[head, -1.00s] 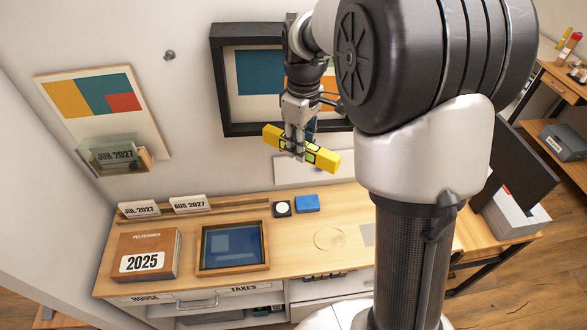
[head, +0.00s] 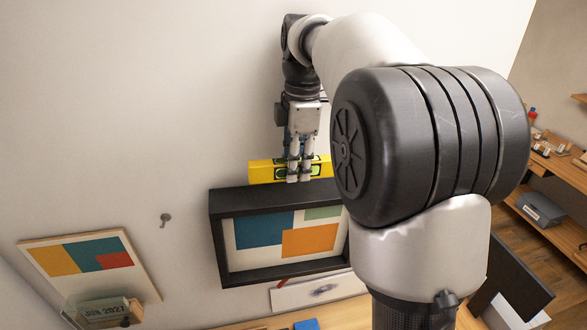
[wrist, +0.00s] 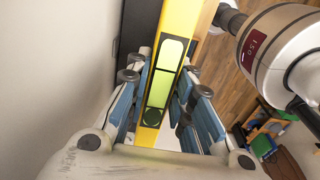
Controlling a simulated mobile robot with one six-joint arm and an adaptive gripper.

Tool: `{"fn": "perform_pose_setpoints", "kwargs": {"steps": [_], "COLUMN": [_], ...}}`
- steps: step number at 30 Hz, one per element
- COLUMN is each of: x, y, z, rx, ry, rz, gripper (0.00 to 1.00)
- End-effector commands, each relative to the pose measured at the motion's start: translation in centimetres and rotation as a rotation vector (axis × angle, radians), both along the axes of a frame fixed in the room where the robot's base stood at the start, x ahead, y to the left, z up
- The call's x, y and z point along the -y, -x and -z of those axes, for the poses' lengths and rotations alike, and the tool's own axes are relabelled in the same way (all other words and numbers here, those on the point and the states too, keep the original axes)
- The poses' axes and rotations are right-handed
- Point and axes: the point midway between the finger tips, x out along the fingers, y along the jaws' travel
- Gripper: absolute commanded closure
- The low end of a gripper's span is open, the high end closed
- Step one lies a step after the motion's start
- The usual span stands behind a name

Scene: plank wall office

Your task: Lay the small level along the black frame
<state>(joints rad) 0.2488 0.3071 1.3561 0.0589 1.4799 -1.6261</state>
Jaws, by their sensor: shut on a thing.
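The small yellow level (head: 262,171) is held in my gripper (head: 299,172), whose fingers are shut on its middle. In the head view it lies nearly level just above the top edge of the black frame (head: 232,200), which hangs on the wall with a coloured-block picture in it. I cannot tell whether the level touches the frame. In the wrist view the level (wrist: 176,45) runs between the blue finger pads, its green vials showing. A black strip, apparently the frame (wrist: 135,30), lies beside it there. My arm hides the frame's right end.
A wood-edged picture (head: 93,262) with a clear holder reading JUN 2027 hangs at lower left. A bare hook (head: 166,219) sticks out of the wall between the pictures. The desk (head: 345,308) with a blue block (head: 306,325) lies below. The wall above is clear.

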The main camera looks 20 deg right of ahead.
Motion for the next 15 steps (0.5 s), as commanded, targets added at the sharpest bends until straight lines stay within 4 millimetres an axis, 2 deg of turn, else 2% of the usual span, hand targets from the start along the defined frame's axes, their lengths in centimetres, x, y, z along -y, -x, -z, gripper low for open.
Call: {"fn": "perform_pose_setpoints", "kwargs": {"steps": [15], "x": [-0.2], "y": [0.0], "z": [3.4], "rx": [0.001], "ry": [0.0], "rz": [0.0], "gripper": [1.0]}}
